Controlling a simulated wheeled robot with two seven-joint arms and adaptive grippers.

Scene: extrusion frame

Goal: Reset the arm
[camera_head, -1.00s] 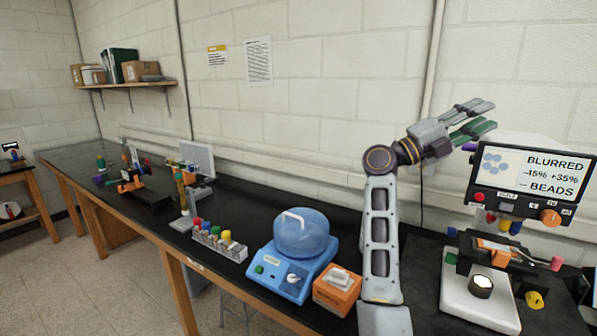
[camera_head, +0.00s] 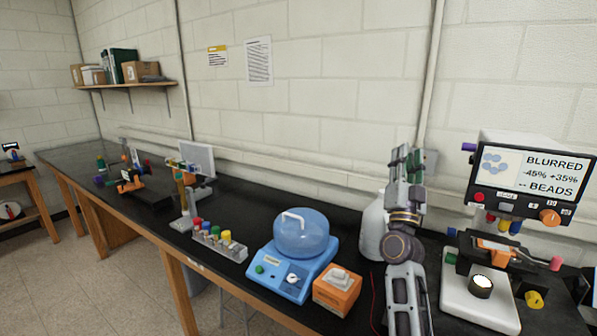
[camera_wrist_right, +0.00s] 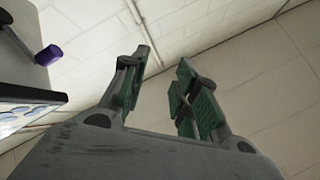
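My right arm rises from the bottom edge in the head view, between the orange box and the microscope. Its right gripper (camera_head: 409,158) points up in front of the wall, above the bench, and holds nothing. In the right wrist view the gripper's two green-padded fingers (camera_wrist_right: 165,64) are apart, with only wall between them. My left gripper is not in view.
The microscope's screen (camera_head: 530,180) stands close to the right of the arm. A white jug (camera_head: 374,232) is partly hidden behind the arm. A blue centrifuge (camera_head: 290,270), an orange box (camera_head: 337,290) and a tube rack (camera_head: 219,243) lie to the left on the black bench.

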